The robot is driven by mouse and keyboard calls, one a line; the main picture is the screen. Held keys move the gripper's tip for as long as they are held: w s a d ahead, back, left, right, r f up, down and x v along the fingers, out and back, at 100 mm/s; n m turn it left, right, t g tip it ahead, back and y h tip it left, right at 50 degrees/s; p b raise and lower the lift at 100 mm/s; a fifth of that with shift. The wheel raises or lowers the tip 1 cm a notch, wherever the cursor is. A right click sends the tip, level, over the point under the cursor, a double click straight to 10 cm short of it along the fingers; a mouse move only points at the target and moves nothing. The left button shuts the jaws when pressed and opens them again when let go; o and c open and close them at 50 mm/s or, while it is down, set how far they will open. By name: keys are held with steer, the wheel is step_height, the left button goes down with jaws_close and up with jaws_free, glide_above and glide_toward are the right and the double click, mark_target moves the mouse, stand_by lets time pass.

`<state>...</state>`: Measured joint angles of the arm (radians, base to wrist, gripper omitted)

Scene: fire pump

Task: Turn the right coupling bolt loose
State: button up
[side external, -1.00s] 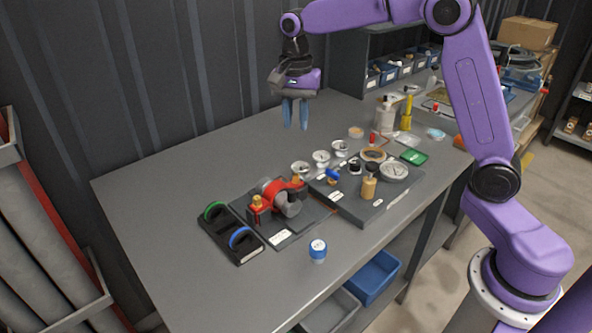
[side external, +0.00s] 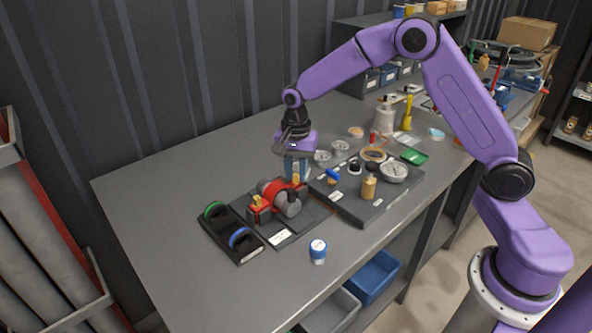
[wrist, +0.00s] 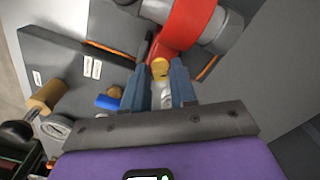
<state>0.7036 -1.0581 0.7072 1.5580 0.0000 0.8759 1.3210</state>
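The red clamp coupling (side external: 270,208) with a grey pipe body sits on a dark plate on the bench. The right brass bolt (side external: 297,179) stands at its right end, partly hidden by my fingers. The left brass bolt (side external: 257,201) stands at the other end. My gripper (side external: 297,172) points down over the right bolt. In the wrist view, my gripper (wrist: 160,75) is open, with the brass bolt head (wrist: 160,67) between its two blue-grey fingertips. Gaps show on both sides of the head; whether the fingers are down level with it is hard to tell.
A dark holder with a green and a blue ring (side external: 231,238) lies left of the coupling. A raised grey board (side external: 345,206) with gauges and small parts lies close on the right. A blue-and-white jar (side external: 318,251) stands in front. The bench's left side is clear.

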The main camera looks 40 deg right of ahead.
steer(key=shift+c, duration=0.3)
jaws_close()
